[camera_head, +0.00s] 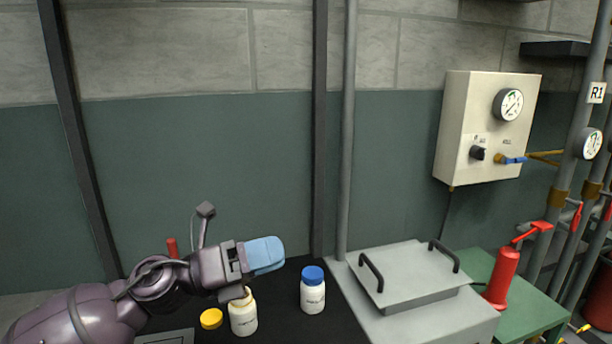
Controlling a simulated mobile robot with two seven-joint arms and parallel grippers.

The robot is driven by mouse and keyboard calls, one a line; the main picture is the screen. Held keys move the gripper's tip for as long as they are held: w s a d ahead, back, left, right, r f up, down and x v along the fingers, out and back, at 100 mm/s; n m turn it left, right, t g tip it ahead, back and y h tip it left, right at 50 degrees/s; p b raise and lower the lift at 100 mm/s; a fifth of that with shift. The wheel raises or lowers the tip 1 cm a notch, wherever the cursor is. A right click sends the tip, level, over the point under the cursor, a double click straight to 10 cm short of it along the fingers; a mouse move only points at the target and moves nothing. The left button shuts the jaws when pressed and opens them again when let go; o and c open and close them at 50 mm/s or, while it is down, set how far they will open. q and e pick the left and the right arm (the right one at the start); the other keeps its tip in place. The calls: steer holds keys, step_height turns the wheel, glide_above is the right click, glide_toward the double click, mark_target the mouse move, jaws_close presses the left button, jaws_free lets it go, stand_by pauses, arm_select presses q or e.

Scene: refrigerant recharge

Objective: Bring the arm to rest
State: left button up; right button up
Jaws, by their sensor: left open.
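My left arm comes in from the lower left. My left gripper (264,256), with light blue fingers, is above the black mat and points to the right. It is open, and I see nothing between its fingers. It is just above and beside an uncapped white bottle (244,318), whose top it partly overlaps in the picture. A yellow cap (211,318) lies on the mat left of that bottle. A second white bottle (312,294) with a blue cap stands upright to the right, apart from the gripper. My right gripper is not in view.
A grey box (408,278) with a two-handled lid stands right of the black mat (283,328). A red cylinder (502,280) stands on a green surface further right. A beige panel (484,128) with a gauge and knobs hangs on the wall. Pipes line the right edge.

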arm_select(q)
steer(key=s+a+f+n+t+y+p, duration=0.1)
steer(key=a+f+n+t+y, duration=0.7)
steer(key=n, duration=0.9)
steer(key=s+a+f+n+t+y+p, duration=0.1)
steer(key=a+f+n+t+y, duration=0.4)
steer(key=f+n, duration=0.85)
steer(key=s+a+f+n+g+y, duration=0.2)
steer(key=s+f, duration=0.3)
steer(key=s, duration=0.3)
steer(key=s+a+f+n+g+y, duration=0.2)
steer(key=s+a+f+n, duration=0.2)
steer(key=s, duration=0.3)
steer(key=s+a+f+n+g+y+p, duration=0.1)
steer(key=s+a+f+n+g+y, duration=0.1)
steer(key=s+f+n, duration=0.2)
steer(key=s+f, duration=0.2)
steer(key=s, duration=0.2)
steer(key=shift+s+a+f+n+g, duration=0.2)
steer(key=shift+s+a+n+g, duration=0.1)
steer(key=shift+a+n+g, duration=0.1)
